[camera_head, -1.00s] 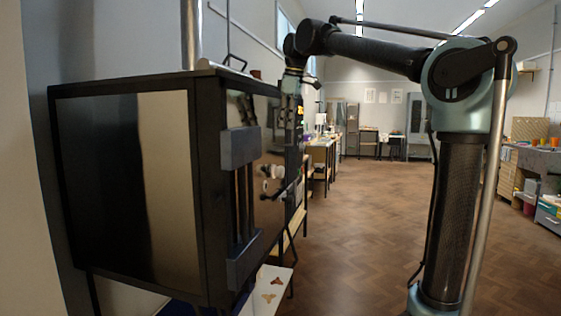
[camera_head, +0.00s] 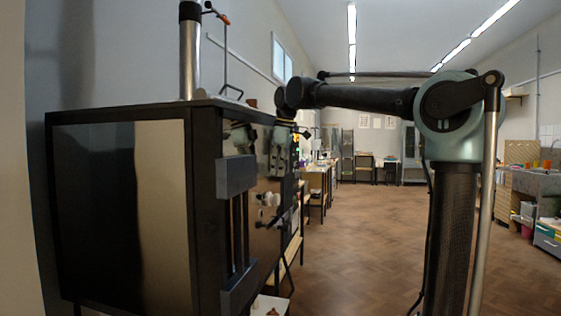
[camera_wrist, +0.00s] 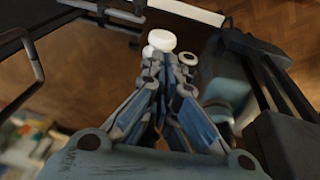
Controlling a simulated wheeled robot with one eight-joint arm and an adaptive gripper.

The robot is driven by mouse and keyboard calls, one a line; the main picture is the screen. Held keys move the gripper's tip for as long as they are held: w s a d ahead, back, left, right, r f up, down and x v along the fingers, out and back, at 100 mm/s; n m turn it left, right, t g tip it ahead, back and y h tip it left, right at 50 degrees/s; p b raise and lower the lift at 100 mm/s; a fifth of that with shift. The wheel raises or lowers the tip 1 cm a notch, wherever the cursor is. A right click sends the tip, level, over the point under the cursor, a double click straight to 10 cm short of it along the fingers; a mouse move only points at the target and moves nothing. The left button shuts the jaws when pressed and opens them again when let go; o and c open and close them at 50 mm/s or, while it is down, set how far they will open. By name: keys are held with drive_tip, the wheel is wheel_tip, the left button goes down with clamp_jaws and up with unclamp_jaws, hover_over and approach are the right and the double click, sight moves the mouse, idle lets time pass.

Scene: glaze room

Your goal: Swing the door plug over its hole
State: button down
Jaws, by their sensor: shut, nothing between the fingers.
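Small white fittings (camera_head: 268,200) also show on the dark kiln door in the head view, seen at a steep angle. I cannot tell which piece is the door plug; its hole is not visible. My gripper (camera_wrist: 166,68) is shut and empty, its tips close to the white pieces. I cannot tell whether they touch. In the head view, my gripper is small and dark against the door face and hard to make out.
The kiln (camera_head: 120,215) fills the left, with a dark column-like fitting (camera_head: 237,225) on its near door edge. A metal flue (camera_head: 189,55) rises from its top. Benches (camera_head: 318,180) line the wall beyond. The wooden floor (camera_head: 360,230) is open to the right.

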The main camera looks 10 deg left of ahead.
sight(271, 198)
drive_tip(key=x, duration=0.6)
drive_tip(key=shift+a+f, duration=0.1)
drive_tip(key=shift+f, duration=0.25)
drive_tip(key=shift+a, duration=0.15)
